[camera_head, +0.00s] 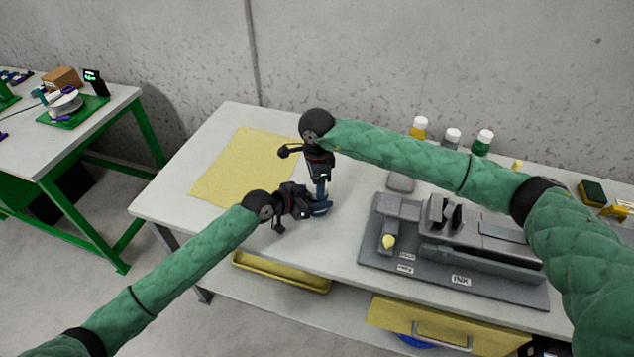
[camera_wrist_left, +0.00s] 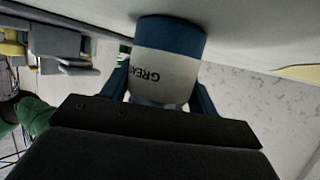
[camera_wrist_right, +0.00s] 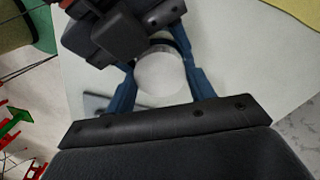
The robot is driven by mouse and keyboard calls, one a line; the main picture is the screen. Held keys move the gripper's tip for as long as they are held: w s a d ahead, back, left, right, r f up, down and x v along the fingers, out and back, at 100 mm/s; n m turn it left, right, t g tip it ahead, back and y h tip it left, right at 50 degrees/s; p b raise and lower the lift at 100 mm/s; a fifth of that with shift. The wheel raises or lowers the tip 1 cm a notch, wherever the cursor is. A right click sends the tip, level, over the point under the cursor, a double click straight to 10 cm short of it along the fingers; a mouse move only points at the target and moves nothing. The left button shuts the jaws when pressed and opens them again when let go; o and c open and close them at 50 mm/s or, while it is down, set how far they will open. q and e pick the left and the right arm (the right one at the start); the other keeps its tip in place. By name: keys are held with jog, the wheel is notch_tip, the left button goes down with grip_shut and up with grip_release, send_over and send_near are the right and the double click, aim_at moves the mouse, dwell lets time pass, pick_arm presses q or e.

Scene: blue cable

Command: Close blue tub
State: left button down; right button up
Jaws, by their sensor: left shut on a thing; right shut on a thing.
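The tub (camera_wrist_left: 166,62) stands between my left gripper's fingers in the left wrist view. It has a blue band and a white label with dark letters, partly cut off, reading "GREA". My left gripper (camera_head: 316,207) is shut on the tub's side, low over the table. My right gripper (camera_head: 321,186) comes down from above and is shut on the top of the tub. In the right wrist view a round pale top (camera_wrist_right: 160,78) lies between its blue fingers. In the head view the grippers hide most of the tub. I cannot tell whether the lid is fully seated.
A yellow mat (camera_head: 235,165) lies left of the grippers on the white table (camera_head: 345,225). A grey tool tray (camera_head: 375,250) marked "INK" is at the right. Several bottles (camera_head: 483,142) stand along the back. The table's front left is clear.

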jog(key=m, duration=0.5)
jog(key=o, duration=1.1)
jog(key=shift+c, duration=0.2)
jog(key=shift+r, duration=2.25)
jog(key=shift+c, duration=0.3)
